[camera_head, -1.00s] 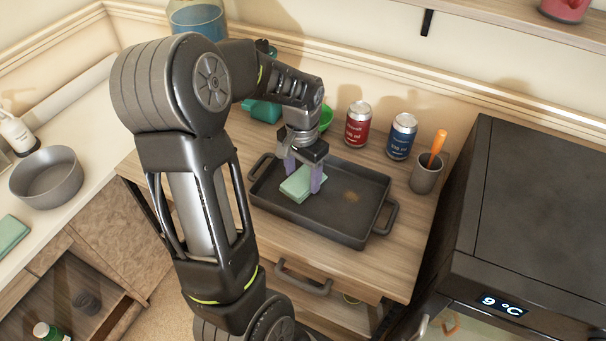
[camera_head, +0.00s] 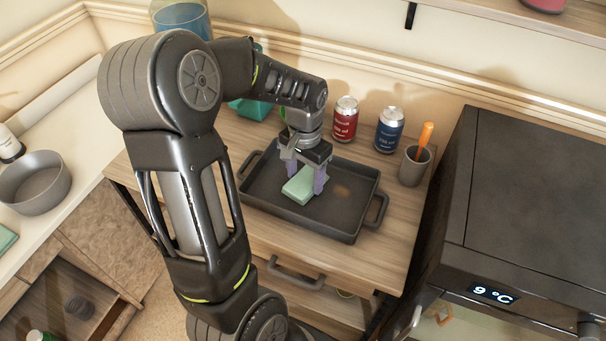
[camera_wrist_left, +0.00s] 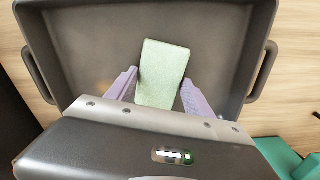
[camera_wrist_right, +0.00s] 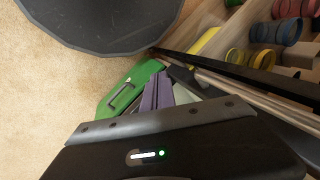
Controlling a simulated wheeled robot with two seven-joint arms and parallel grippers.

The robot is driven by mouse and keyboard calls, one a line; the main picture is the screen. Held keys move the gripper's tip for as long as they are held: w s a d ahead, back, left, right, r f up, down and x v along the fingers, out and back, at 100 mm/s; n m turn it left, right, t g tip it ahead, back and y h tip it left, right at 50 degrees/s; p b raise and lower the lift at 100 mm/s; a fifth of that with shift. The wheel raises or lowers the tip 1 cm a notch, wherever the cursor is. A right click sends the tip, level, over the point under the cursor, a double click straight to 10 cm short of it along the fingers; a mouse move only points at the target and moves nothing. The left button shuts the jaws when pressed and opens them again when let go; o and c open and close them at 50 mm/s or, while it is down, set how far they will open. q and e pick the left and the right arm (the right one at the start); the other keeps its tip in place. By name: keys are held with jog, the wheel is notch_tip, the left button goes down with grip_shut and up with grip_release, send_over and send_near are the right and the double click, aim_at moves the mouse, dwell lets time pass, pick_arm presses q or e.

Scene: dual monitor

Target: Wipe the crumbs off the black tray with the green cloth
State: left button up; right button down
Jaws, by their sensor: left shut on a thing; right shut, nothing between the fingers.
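The black tray (camera_head: 345,222) lies on the wooden counter and has a handle at each end. A brown patch of crumbs (camera_head: 342,190) shows on the tray floor, to the right of the cloth. My left gripper (camera_head: 306,184) points down into the tray, shut on the folded green cloth (camera_head: 298,188). In the left wrist view the cloth (camera_wrist_left: 163,72) sits between the two purple fingers, over the tray floor; the crumbs are not clear there. My right gripper (camera_wrist_right: 157,92) shows only in the right wrist view, its purple fingers together and empty, away from the tray.
A red can (camera_head: 345,120), a blue can (camera_head: 389,131) and a grey cup (camera_head: 413,168) with an orange-handled tool stand behind the tray. A dark appliance (camera_head: 520,200) stands at the right. A grey pot (camera_head: 35,185) is at the left.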

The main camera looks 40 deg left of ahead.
aim_at(328, 202)
pick_arm(q)
jog(key=shift+d, duration=0.1)
jog(key=shift+w+d+r, duration=0.1)
jog(key=shift+w+d, duration=0.2)
jog(key=shift+d, duration=0.5)
jog(key=shift+w+d, duration=0.25)
jog(key=shift+d, duration=0.5)
jog(key=shift+w+d, duration=0.3)
jog(key=shift+d, duration=0.5)
jog(key=shift+w+d, duration=0.25)
jog(key=shift+d, duration=0.55)
jog(key=shift+s+d, duration=0.3)
jog(key=shift+s, duration=0.65)
